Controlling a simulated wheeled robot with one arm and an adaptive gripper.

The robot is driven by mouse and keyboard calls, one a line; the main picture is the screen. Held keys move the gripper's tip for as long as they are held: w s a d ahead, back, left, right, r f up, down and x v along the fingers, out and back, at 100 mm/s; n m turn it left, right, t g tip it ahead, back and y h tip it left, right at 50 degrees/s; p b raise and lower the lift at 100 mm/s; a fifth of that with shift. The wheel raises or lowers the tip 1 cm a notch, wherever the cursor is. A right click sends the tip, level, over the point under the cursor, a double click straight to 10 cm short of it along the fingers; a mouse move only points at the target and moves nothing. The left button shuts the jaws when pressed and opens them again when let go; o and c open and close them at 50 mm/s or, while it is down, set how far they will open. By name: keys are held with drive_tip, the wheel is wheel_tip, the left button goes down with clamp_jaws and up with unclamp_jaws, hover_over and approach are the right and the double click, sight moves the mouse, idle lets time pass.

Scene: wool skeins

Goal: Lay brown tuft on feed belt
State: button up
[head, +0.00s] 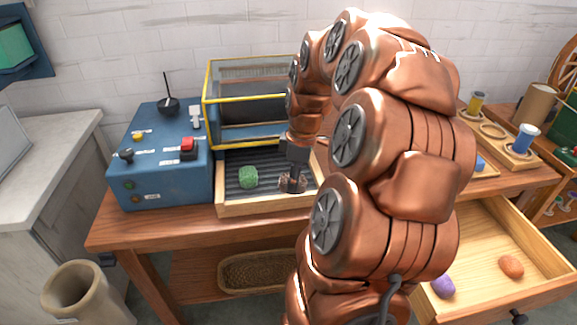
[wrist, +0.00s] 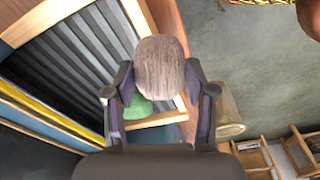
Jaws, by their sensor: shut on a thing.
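My gripper (head: 292,181) is over the right part of the feed belt (head: 240,196), a dark ribbed bed in a wooden frame. In the wrist view it is shut on the brown tuft (wrist: 160,62), a greyish-brown fibrous lump between the two fingers. The head view shows the tuft poorly, as the fingers cover most of it. A green tuft (head: 248,176) lies on the belt to the left of my gripper. The green tuft also shows in the wrist view (wrist: 138,108), partly hidden by the brown tuft and a finger. The belt's ribs (wrist: 75,55) show at left there.
A yellow-edged clear guard (head: 228,100) stands behind the belt. A blue control box (head: 158,165) with a red switch (head: 188,146) is on its left. At right, an open drawer (head: 480,250) holds a purple tuft (head: 443,286) and an orange tuft (head: 511,266).

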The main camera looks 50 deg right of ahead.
drive_tip(key=shift+w+d+f+p, duration=0.15)
drive_tip(key=shift+w+d+p, duration=0.05)
drive_tip(key=shift+w+d, duration=0.9)
drive_tip(key=shift+w+d+f+p, duration=0.15)
drive_tip(key=shift+w+d, duration=0.75)
drive_tip(key=shift+w, duration=0.4)
drive_tip(key=shift+w+d+f+p, duration=0.15)
drive_tip(key=shift+w+d+p, duration=0.05)
drive_tip(key=shift+w+d, duration=0.9)
drive_tip(key=shift+w+f, duration=0.1)
drive_tip(key=shift+f, duration=1.65)
drive_tip(key=shift+f, duration=0.2)
drive_tip(key=o, duration=0.8)
drive_tip(key=shift+r, duration=0.15)
